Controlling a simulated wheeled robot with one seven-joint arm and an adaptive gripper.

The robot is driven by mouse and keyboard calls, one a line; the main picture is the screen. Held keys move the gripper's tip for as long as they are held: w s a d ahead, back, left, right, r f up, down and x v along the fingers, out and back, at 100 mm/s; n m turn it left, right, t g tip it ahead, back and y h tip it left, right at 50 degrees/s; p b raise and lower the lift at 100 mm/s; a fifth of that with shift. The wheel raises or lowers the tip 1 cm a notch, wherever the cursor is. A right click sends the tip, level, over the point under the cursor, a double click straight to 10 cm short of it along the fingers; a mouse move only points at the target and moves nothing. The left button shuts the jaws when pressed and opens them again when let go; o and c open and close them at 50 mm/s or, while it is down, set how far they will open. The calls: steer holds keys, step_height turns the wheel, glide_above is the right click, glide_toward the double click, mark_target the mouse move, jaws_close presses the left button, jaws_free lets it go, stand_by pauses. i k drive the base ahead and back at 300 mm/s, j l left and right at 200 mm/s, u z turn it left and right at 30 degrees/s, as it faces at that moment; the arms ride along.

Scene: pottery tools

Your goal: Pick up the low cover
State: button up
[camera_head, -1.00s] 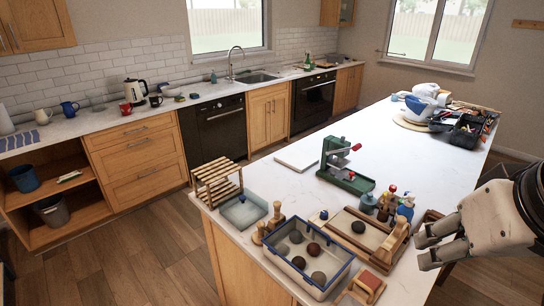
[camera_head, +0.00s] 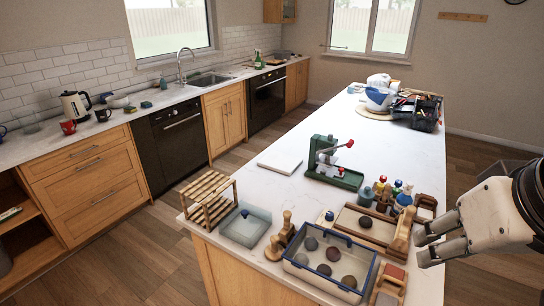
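A shallow, pale bluish translucent box-shaped piece (camera_head: 245,227) lies on the near left end of the white island counter. It is low and may be the low cover; I cannot tell for certain.
A slatted wooden rack (camera_head: 209,200) stands left of the translucent piece. A blue-rimmed tray (camera_head: 373,274) with several dark balls, wooden tools (camera_head: 281,238), a wooden board (camera_head: 367,228) and a green press (camera_head: 328,166) crowd the right. A flat white slab (camera_head: 280,162) lies behind.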

mark_target(246, 223)
steer(key=i+j+z, duration=0.2)
steer(key=j+z, duration=0.25)
steer(key=j, duration=0.85)
steer(key=j+z, duration=0.45)
steer(key=j, duration=0.85)
